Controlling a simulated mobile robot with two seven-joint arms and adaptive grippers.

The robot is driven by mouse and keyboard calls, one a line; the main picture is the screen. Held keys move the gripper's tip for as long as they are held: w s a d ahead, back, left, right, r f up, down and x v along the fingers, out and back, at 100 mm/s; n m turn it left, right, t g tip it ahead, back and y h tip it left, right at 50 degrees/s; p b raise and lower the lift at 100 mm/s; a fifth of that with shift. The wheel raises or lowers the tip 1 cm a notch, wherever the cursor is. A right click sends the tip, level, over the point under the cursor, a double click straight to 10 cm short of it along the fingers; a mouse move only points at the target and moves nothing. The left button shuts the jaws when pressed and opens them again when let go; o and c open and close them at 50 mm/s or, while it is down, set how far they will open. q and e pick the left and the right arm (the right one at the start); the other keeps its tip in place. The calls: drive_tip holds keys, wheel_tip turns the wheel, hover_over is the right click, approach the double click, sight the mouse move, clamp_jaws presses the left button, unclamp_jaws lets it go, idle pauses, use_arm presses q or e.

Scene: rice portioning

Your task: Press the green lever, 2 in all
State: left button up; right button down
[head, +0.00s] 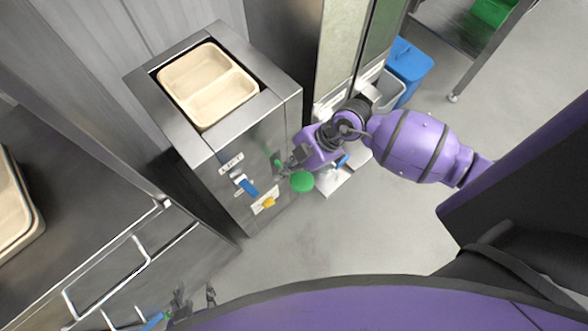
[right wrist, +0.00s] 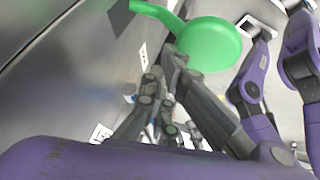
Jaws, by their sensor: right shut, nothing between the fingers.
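The green lever has a round green paddle (head: 301,182) on the front of a steel dispenser (head: 210,146). In the right wrist view the paddle (right wrist: 212,44) and its green arm show large at the top. My right gripper (head: 284,164) is shut and empty, right beside the lever at the dispenser's front. In the right wrist view its fingertips (right wrist: 165,68) lie close to the paddle's left edge; I cannot tell whether they touch. My left gripper (head: 196,293) is open and empty at the bottom of the head view, away from the lever.
The dispenser front also carries a blue lever (head: 248,188) and a yellow lever (head: 268,203), left of the green one. A beige two-part tray (head: 235,92) sits in its top. A blue bin (head: 409,62) stands behind my right arm. The floor in front is clear.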

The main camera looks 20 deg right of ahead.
sight(293, 179)
use_arm(q)
drive_tip(key=shift+w, duration=0.25)
use_arm(e)
drive_tip(key=shift+s+f, duration=0.1)
drive_tip(key=shift+f, duration=0.15)
use_arm(q)
drive_tip(key=shift+s+f, duration=0.25)
drive_tip(key=shift+s, duration=0.35)
use_arm(e)
drive_tip(key=shift+s+d+f, duration=0.1)
drive_tip(key=shift+s+f, duration=0.05)
drive_tip(key=shift+f, duration=0.25)
use_arm(q)
drive_tip(key=shift+w, duration=0.25)
use_arm(e)
drive_tip(key=shift+s+f, duration=0.1)
drive_tip(key=shift+f, duration=0.1)
use_arm(q)
drive_tip(key=shift+w, duration=0.2)
use_arm(e)
drive_tip(key=shift+f, duration=0.15)
use_arm(q)
drive_tip(key=shift+s+f, duration=0.2)
drive_tip(key=shift+s, duration=0.4)
use_arm(e)
drive_tip(key=shift+s+d+f, duration=0.1)
drive_tip(key=shift+s+f, duration=0.05)
drive_tip(key=shift+f, duration=0.3)
